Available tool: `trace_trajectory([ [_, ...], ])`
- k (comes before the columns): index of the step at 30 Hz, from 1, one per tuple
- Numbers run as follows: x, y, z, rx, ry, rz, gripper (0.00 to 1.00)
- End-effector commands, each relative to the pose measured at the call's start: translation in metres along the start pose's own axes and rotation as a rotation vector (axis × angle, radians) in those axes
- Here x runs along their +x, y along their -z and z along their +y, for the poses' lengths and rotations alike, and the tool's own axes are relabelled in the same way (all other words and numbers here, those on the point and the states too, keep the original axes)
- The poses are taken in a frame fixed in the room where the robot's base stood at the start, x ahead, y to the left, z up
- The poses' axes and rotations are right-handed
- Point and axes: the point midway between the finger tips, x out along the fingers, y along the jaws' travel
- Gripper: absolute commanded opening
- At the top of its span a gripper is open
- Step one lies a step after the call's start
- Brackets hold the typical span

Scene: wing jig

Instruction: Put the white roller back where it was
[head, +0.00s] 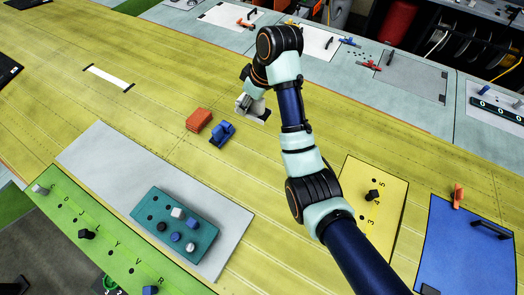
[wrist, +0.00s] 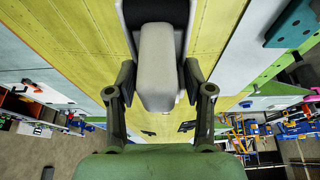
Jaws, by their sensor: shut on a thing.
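My gripper (wrist: 158,88) is shut on a pale grey-white block-like piece with a rounded end, which I take to be the white roller (wrist: 158,62). A finger stands on each side of it in the wrist view. A black part (wrist: 128,12) shows around its far end; I cannot tell whether it belongs to the roller or lies behind it. In the head view the roller shows as a small white shape (head: 246,101) below my wrist, over the yellow wing surface (head: 150,105). A white patch with a dark edge (head: 262,116) is just beside it. Contact with the surface cannot be told.
An orange block (head: 199,120) and a blue block (head: 222,133) sit left of my arm. A teal tray (head: 141,211) with pegs rests on a grey mat (head: 95,150). A white strip (head: 108,76) lies far left.

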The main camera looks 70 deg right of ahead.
Motion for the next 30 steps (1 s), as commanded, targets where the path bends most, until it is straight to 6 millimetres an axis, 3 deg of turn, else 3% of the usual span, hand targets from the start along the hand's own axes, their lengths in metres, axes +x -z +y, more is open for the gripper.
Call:
trace_trajectory([
  [2,0.029,-0.012,-0.001,0.001,0.001,-0.002,0.19],
  [5,0.047,-0.021,-0.002,0.002,0.005,-0.006,0.19],
  [13,0.121,-0.051,-0.003,0.001,0.004,-0.005,0.19],
  [17,0.138,-0.057,-0.002,0.001,0.001,-0.002,0.19],
  [22,0.144,-0.059,-0.002,0.000,0.001,-0.001,0.19],
  [30,0.180,-0.074,-0.003,0.001,0.001,-0.002,0.19],
])
